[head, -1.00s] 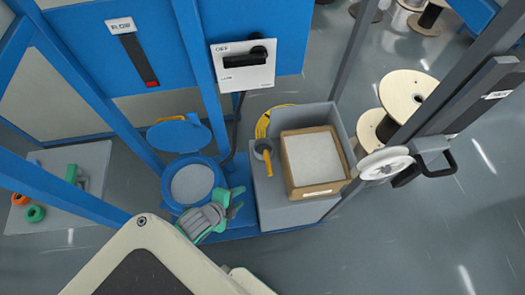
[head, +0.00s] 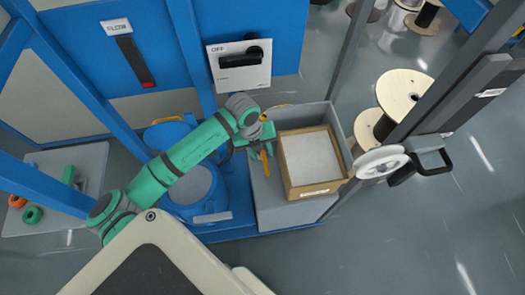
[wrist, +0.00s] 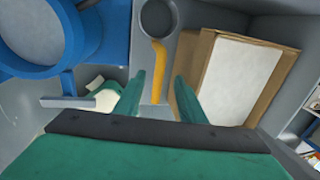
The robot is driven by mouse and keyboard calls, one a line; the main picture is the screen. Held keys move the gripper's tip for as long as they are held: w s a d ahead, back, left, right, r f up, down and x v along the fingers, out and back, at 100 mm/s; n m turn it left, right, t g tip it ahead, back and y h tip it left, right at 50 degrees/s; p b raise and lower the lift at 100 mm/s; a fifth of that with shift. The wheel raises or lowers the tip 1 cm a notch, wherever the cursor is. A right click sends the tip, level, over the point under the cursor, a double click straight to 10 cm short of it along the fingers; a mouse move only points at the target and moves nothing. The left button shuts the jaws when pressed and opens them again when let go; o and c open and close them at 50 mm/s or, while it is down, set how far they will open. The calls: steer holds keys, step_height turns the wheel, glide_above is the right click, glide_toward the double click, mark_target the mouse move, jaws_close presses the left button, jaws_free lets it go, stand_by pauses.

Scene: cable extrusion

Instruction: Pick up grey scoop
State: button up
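The grey scoop (wrist: 158,20) has a round grey cup and an orange-yellow handle (wrist: 159,68). It lies on the grey ledge left of the cardboard box. In the head view its handle (head: 265,163) shows just below my gripper, and its cup is hidden behind my wrist. My gripper (wrist: 158,80) is open, with one green finger on each side of the handle in the wrist view. No contact with the handle shows, and I cannot tell the height between them.
An open cardboard box (head: 318,188) with white contents stands close to the right of the scoop, inside a grey bin (head: 340,120). A blue round hopper (head: 190,185) is on the left. A white spool (head: 382,162) is at the right.

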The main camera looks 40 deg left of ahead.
mark_target(267, 164)
steer(key=f, duration=0.3)
steer(key=d+f, duration=0.1)
steer(key=f, duration=0.2)
steer(key=w+f, duration=0.1)
steer(key=f, duration=0.3)
steer(key=shift+w+d, duration=0.1)
steer(key=shift+d, duration=0.1)
steer(key=shift+r, duration=0.1)
jaws_close()
